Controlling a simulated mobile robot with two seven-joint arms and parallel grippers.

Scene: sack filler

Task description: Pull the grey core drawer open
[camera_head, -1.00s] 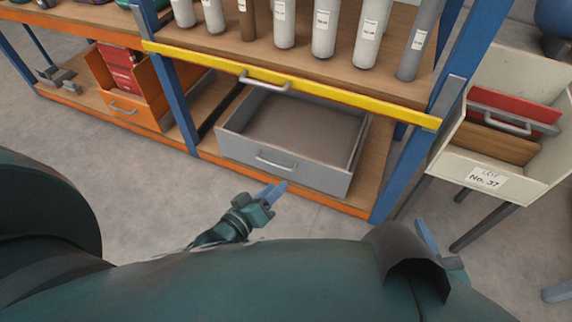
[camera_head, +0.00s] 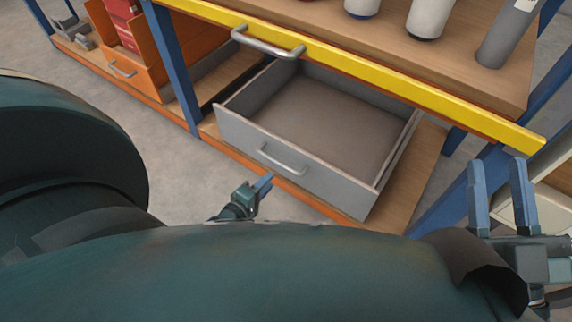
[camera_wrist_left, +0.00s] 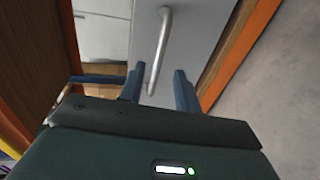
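The grey drawer (camera_head: 290,163) sits on the lower shelf with its empty brown inside in view from above; its back part lies under the yellow beam. Its bar handle (camera_head: 283,160) is on the front, and also shows in the left wrist view (camera_wrist_left: 163,45). My left gripper (camera_head: 266,183) is just in front of the drawer front, below and left of the handle in the head view. In the left wrist view its blue fingers (camera_wrist_left: 160,88) are apart, with the handle's lower end between them in the picture; contact cannot be told. My right gripper (camera_head: 500,190) is open and empty at the right.
A yellow beam (camera_head: 370,75) with its own handle (camera_head: 267,42) crosses above the drawer. An orange drawer (camera_head: 135,65) stands to the left past a blue post (camera_head: 175,70). Tubes (camera_head: 510,35) stand on the upper shelf. A cream bin (camera_head: 556,165) is at right.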

